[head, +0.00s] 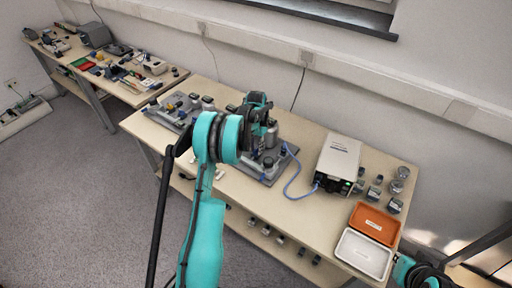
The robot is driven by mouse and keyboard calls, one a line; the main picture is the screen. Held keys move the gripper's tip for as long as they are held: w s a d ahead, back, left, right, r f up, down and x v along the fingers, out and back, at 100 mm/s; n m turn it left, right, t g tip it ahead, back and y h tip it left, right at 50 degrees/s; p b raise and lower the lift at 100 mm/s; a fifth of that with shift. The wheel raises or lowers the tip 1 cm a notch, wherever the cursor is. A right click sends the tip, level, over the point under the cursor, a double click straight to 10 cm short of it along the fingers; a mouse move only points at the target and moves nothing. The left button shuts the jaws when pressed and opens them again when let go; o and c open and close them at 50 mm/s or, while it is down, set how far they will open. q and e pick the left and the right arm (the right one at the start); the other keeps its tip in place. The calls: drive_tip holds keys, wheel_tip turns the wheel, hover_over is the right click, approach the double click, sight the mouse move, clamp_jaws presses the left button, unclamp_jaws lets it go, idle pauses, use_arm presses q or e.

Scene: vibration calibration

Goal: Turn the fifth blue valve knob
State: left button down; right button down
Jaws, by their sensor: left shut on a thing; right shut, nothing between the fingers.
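A grey calibration rig (268,172) stands on the long wooden table, with a silver cylinder and dark fittings on it. My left arm comes up from the bottom and bends over the rig. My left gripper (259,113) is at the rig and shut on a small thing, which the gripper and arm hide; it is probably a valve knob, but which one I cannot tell. The blue valve knobs are too small or covered to make out singly. My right gripper (428,276) is shut and empty at the bottom right, beside the table's end.
A white device box (338,163) is joined to the rig by a blue hose (293,182). An orange tray (374,223) and a white tray (363,255) lie at the table's right end, near several metal weights (394,205). A second cluttered table (125,93) stands at the back left.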

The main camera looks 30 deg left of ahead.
sight(256, 149)
idle(0.4)
use_arm(q)
drive_tip(key=c, duration=1.2)
unclamp_jaws()
wheel_tip(256, 149, up, 12)
